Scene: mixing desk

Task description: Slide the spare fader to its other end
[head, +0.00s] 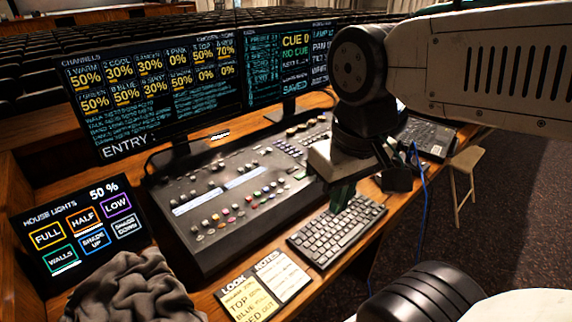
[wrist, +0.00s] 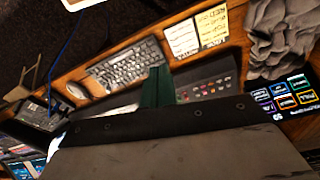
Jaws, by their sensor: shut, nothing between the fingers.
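The mixing desk (head: 165,228) is a dark grey console with rows of small coloured knobs, lit strips and buttons. I cannot make out which of its controls is the spare fader, or where that fader stands. My gripper (head: 342,197) is shut and empty, its green fingers pointing down over the desk's right front edge, near the keyboard. In the wrist view the green fingers (wrist: 157,88) show between the keyboard and the coloured knobs. My gripper's body hides part of the desk in both views.
A black keyboard (head: 338,232) lies in front of the desk. Note cards (head: 283,275), a grey cloth (head: 130,290) and a house lights screen (head: 80,228) are at the front left. Two large monitors (head: 150,85) stand behind. A blue cable (head: 421,185) hangs at right.

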